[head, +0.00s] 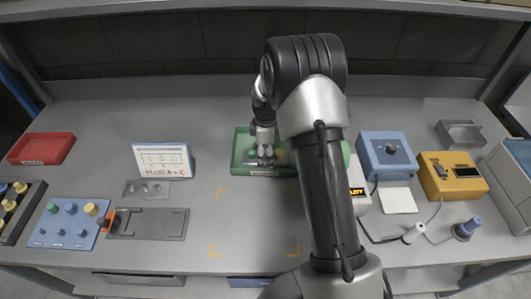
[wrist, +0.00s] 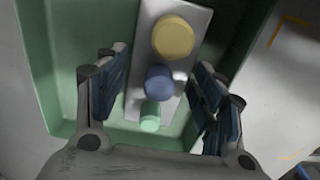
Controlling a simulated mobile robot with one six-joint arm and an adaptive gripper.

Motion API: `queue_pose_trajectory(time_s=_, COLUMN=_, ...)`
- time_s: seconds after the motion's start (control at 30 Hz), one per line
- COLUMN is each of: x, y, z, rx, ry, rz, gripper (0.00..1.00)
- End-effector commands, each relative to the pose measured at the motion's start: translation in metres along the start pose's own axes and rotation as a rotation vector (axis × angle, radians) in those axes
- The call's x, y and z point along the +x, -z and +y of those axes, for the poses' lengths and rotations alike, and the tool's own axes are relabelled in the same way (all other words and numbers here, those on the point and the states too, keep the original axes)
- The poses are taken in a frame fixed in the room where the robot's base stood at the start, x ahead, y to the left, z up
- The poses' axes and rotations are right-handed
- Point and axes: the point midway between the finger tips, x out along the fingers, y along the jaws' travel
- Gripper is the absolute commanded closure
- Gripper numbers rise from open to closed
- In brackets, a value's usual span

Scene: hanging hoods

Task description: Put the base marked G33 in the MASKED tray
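A pale grey base plate (wrist: 185,75) lies in the green tray (wrist: 75,70), carrying a yellow, a blue and a small green round piece in a row. No G33 mark is readable on it. My gripper (wrist: 162,65) is open, with one finger on each side of the plate and the blue piece between them. In the head view my gripper (head: 263,152) is down at the green tray (head: 240,142), partly covering its contents. The green tray's front label is too small to read, so I cannot tell which tray is marked MASKED.
A red tray (head: 42,149) stands far left, a small grey tray (head: 461,134) far right. A sign (head: 162,159), a dark grey fixture (head: 148,223) and a blue board with knobs (head: 70,223) are left. Blue (head: 388,157) and yellow (head: 452,176) devices stand right. The corner-marked area (head: 250,225) is clear.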

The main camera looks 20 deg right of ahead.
Motion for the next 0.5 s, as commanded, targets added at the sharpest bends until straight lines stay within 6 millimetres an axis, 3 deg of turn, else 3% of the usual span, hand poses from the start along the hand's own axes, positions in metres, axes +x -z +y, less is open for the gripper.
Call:
queue_pose_trajectory(time_s=0.1, x=-0.0001, y=0.0, z=0.0, rx=0.0, ry=0.0, rz=0.0, gripper=0.27)
queue_pose_trajectory(time_s=0.5, x=-0.0066, y=0.0001, z=0.0003, rx=0.0, ry=-0.001, rz=0.0, gripper=0.27)
